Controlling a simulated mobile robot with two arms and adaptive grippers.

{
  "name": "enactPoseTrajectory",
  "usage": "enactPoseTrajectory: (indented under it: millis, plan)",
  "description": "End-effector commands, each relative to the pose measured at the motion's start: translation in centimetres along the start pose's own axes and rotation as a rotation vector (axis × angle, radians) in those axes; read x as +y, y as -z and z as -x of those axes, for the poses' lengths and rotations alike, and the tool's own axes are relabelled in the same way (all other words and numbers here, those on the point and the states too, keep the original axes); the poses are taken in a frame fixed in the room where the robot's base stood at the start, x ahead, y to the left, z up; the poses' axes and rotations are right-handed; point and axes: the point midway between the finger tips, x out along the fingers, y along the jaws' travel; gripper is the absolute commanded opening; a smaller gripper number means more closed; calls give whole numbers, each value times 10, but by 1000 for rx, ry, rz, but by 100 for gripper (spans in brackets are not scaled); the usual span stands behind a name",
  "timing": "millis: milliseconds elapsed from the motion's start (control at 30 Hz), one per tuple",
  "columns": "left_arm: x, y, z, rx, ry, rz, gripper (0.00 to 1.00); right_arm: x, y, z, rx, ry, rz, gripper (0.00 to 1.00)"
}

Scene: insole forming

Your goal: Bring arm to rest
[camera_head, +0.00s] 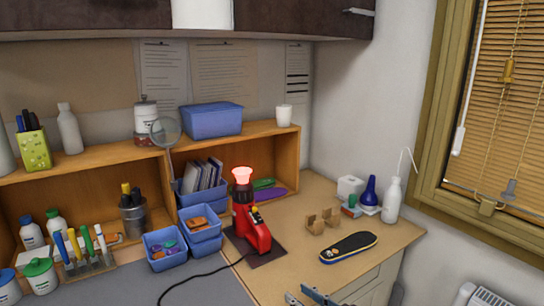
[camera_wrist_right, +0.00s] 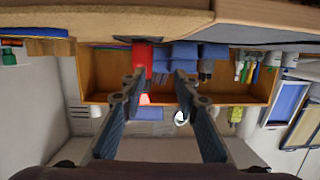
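My right gripper (camera_head: 305,295) shows at the bottom edge of the head view, in front of the wooden counter. In the right wrist view its two fingers (camera_wrist_right: 159,82) are apart with nothing between them. A dark insole with a yellow edge (camera_head: 348,246) lies on the counter to the right of the gripper, apart from it. A red heat tool with a glowing top (camera_head: 250,222) stands upright on a dark mat. It also shows upside down in the right wrist view (camera_wrist_right: 142,56). My left gripper is in neither view.
A small brown cardboard stand (camera_head: 322,222) is behind the insole. A white bottle (camera_head: 392,201) and a blue bottle (camera_head: 369,191) stand at the back right. Blue bins (camera_head: 165,250) and a wooden shelf (camera_head: 240,148) line the left and back. A cable crosses the grey mat (camera_head: 205,286).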

Motion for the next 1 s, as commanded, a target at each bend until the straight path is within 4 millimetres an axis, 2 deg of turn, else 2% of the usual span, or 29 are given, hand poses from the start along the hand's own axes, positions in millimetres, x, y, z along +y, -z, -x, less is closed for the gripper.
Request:
enactPoseTrajectory:
  millis: [167,267,367,400,500,700,933,1000]
  plan:
    - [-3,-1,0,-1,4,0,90,-27,-50,25,-154,4,-20,28]
    - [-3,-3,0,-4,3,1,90,-42,-86,49,-274,-11,-39,28]
    - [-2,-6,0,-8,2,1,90,-55,-129,88,-434,-51,-73,28]
    - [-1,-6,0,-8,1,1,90,-58,-145,107,-501,-76,-89,28]
    - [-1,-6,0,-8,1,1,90,-63,-178,152,-649,-141,-130,28]
    - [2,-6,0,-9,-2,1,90,-69,-215,228,-865,-262,-204,28]
    - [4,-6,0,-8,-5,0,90,-76,-237,304,-1056,-392,-284,28]
    - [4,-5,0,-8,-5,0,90,-72,-252,294,-1057,-386,-281,28]
